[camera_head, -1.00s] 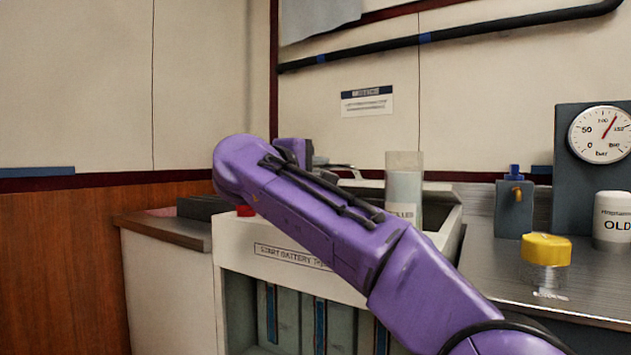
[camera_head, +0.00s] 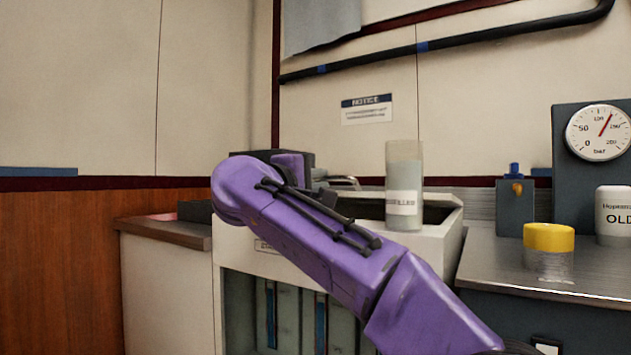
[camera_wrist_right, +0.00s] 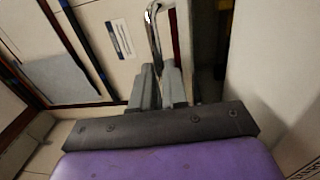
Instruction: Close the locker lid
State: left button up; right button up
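The pale locker (camera_head: 232,255) stands left of the steel counter, its label mostly hidden by my right arm. Its top right part shows a dark opening (camera_head: 440,212); I cannot make out the lid clearly. A curved chrome bar (camera_head: 343,183) shows by the locker top, and a chrome bar (camera_wrist_right: 154,35) runs to the fingertips in the right wrist view. My right gripper (camera_wrist_right: 161,72) has its two grey fingers close together there. Whether they grip the bar is unclear. In the head view its dark palm is behind my purple wrist. My left gripper is not in view.
A clear labelled cylinder (camera_head: 404,190) stands upright by the locker's top. On the counter (camera_head: 590,275) are a yellow-capped jar (camera_head: 548,250), a white tub (camera_head: 614,215) and a gauge (camera_head: 598,133). A low dark-topped cabinet (camera_head: 165,232) is at left.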

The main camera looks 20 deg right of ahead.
jog(key=o, duration=0.4)
jog(key=shift+s+d+r, duration=0.1)
jog(key=shift+d, duration=0.1)
jog(key=shift+c, duration=0.2)
jog(key=shift+s+a, duration=0.1)
jog(key=shift+a, duration=0.15)
jog(key=v, duration=1)
jog(key=shift+r, duration=0.1)
